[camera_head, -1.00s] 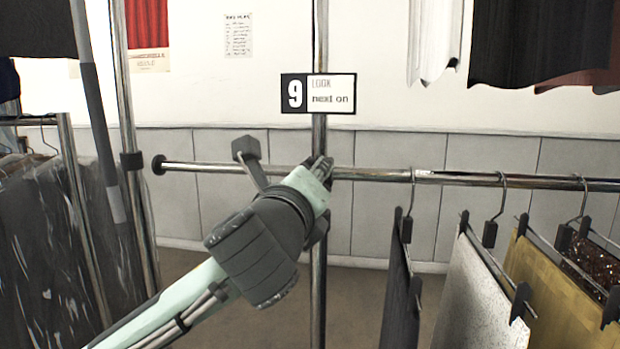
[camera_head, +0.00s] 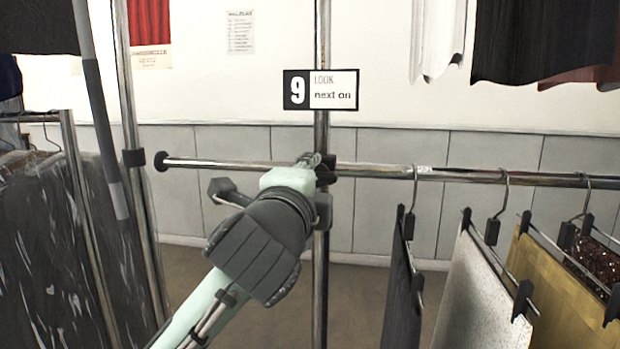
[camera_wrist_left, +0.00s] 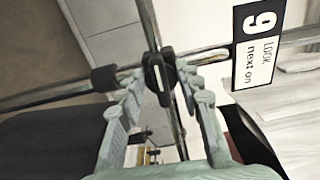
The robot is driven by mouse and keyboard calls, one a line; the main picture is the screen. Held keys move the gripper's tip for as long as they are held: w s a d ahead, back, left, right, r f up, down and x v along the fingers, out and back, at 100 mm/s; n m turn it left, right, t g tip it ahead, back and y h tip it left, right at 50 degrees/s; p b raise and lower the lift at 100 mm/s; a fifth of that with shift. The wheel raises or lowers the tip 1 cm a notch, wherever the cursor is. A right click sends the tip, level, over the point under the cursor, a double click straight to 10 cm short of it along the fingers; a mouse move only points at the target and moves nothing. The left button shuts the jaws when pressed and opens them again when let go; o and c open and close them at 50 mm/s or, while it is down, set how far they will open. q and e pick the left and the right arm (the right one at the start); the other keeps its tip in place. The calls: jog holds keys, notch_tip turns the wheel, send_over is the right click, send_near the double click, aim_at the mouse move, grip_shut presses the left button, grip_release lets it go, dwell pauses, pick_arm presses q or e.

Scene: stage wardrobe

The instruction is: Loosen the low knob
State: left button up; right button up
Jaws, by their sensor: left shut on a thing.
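A dark knob (camera_wrist_left: 158,75) with a slotted face sits where the chrome rail meets the upright post. My left gripper (camera_wrist_left: 160,82) is shut on it, one finger on each side, in the left wrist view. In the head view my left gripper (camera_head: 315,163) reaches the post (camera_head: 320,285) at rail height from the lower left and hides most of the knob. The rail (camera_head: 450,174) runs level across the post. My right gripper is in neither view.
A "9 LOOK next on" sign (camera_head: 320,90) hangs on the post just above my gripper. Skirts and trousers (camera_head: 480,290) hang on clip hangers to the right. Dark bagged garments (camera_head: 45,250) hang at the left. Another upright (camera_head: 133,110) stands left of the rail's end.

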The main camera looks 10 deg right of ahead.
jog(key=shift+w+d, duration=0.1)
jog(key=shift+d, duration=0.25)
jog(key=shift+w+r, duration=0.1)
pick_arm(q)
jog(key=o, duration=1.1)
jog(key=shift+o, duration=0.2)
jog(key=v, duration=1.2)
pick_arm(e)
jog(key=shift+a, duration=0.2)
pick_arm(q)
jog(key=shift+s+f, duration=0.1)
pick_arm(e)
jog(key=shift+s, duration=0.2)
